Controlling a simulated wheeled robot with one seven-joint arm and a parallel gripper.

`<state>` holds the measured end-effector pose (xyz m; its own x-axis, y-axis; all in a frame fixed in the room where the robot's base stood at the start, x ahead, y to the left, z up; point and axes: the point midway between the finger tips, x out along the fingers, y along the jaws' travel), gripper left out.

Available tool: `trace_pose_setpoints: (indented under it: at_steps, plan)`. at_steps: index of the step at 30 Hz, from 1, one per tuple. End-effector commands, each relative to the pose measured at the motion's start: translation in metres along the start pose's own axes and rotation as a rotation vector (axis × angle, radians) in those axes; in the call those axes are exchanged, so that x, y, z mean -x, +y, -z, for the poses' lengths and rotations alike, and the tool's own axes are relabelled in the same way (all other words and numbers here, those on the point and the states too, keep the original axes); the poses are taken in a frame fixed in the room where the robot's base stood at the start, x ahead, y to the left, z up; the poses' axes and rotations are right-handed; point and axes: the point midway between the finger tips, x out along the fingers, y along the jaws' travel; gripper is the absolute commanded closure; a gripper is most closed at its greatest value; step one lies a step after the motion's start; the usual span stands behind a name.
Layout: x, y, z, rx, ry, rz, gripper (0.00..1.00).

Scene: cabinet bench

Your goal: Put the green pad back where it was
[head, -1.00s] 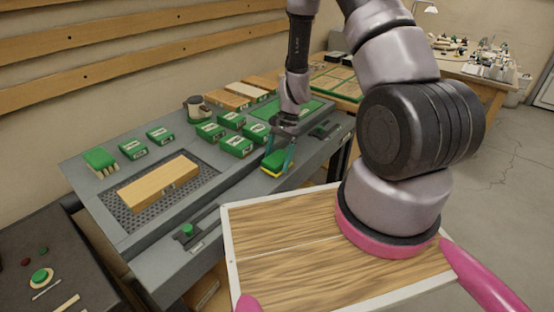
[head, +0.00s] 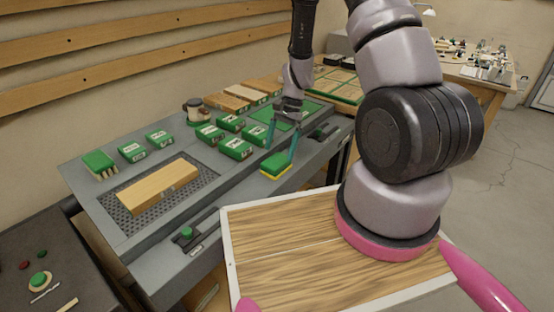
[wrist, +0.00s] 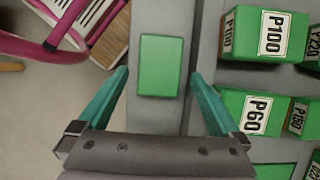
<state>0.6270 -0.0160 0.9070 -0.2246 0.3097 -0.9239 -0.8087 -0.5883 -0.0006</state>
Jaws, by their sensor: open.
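The green pad (head: 275,165) has a yellow underside and lies on the grey bench near its front edge. In the wrist view the green pad (wrist: 161,65) shows as a plain green rectangle between the finger lines. My gripper (head: 281,150) is open and empty just above the pad, one finger on each side. In the wrist view both teal fingers of my gripper (wrist: 160,73) stand apart from the pad, with gaps left and right.
Several green labelled boxes (head: 236,148) stand behind and left of the pad. A wooden block (head: 158,187) lies on a perforated plate (head: 200,176). My wooden-topped base is in front.

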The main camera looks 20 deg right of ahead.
Motion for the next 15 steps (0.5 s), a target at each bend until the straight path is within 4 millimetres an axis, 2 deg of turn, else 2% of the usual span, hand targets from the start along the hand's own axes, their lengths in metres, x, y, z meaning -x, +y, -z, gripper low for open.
trace_pose_setpoints:
  at_steps: [1,6,10,15]
  plan:
    - [0.013,-0.001,0.0,0.002,0.003,0.003,0.0]
    - [0.045,-0.001,0.0,0.0,0.002,0.003,0.0]
    - [0.06,0.0,0.0,0.0,0.001,0.001,0.0]
    - [0.068,0.0,0.0,-0.001,-0.001,0.0,0.0]
